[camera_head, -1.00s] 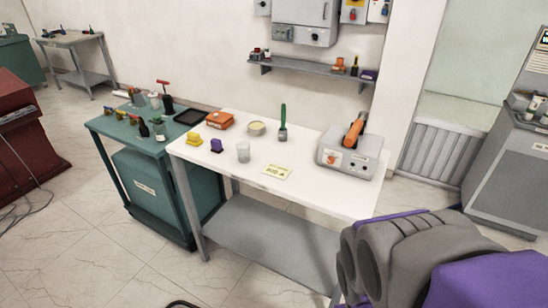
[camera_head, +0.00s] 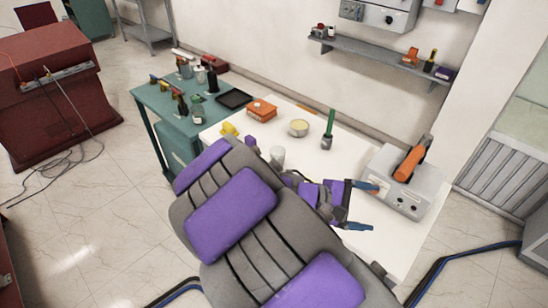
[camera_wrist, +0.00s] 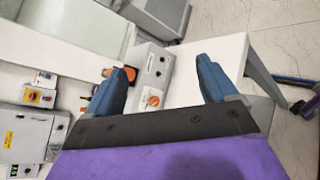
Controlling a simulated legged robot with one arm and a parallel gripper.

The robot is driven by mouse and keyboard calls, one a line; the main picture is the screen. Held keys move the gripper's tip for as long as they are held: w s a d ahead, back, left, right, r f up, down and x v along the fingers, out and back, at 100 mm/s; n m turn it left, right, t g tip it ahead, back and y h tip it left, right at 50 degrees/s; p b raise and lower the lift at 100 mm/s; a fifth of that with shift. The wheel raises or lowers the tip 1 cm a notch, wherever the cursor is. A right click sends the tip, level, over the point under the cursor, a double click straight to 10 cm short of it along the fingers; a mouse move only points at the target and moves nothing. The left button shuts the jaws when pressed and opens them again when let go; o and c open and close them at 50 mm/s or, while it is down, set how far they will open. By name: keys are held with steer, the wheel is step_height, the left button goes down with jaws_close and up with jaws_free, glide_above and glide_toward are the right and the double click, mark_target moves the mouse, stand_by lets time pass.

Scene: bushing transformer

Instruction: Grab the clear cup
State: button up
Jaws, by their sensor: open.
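The clear cup (camera_head: 277,156) stands upright on the white table (camera_head: 345,158), partly hidden behind my arm in the head view. My gripper (camera_head: 366,208) is over the right part of the table, to the right of the cup and apart from it. Its two blue fingers are spread and nothing is between them. In the wrist view my gripper (camera_wrist: 158,72) shows open, facing the grey box with the orange handle. The cup does not show in the wrist view.
The grey box (camera_head: 404,188) with an orange handle is close to my fingers. A green-handled brush (camera_head: 328,130), a round bowl (camera_head: 299,127), an orange box (camera_head: 262,109) and a yellow item (camera_head: 229,129) are on the table. A teal cart (camera_head: 160,103) stands at left.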

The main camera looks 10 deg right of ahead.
steer(key=w+a+n+t+h+p, duration=0.1)
steer(key=w+n+t+h+p, duration=0.15)
steer(key=w+n+t, duration=0.55)
steer(key=n+t+y+p, duration=0.2)
steer(key=n+t+y, duration=0.6)
steer(key=n, duration=0.6)
glide_toward(275, 160)
steer(key=shift+t+h, duration=0.45)
steer(key=shift+t, duration=0.15)
steer(key=x, duration=0.2)
steer(key=f+b+x, duration=0.1)
steer(key=x, duration=0.1)
steer(key=b+x, duration=0.1)
steer(key=x, duration=0.2)
steer(key=shift+w+f, duration=0.1)
steer(key=shift+f, duration=0.15)
steer(key=shift+w, duration=0.35)
steer(key=b+x, duration=0.2)
steer(key=x, duration=0.2)
steer(key=shift+d, duration=0.1)
steer(key=shift+w+d+r, duration=0.15)
steer(key=shift+w+d, duration=0.1)
steer(key=shift+d, duration=0.2)
steer(key=shift+a, duration=0.35)
steer(key=c, duration=0.6)
steer(key=shift+d, duration=0.2)
steer(key=c, duration=0.5)
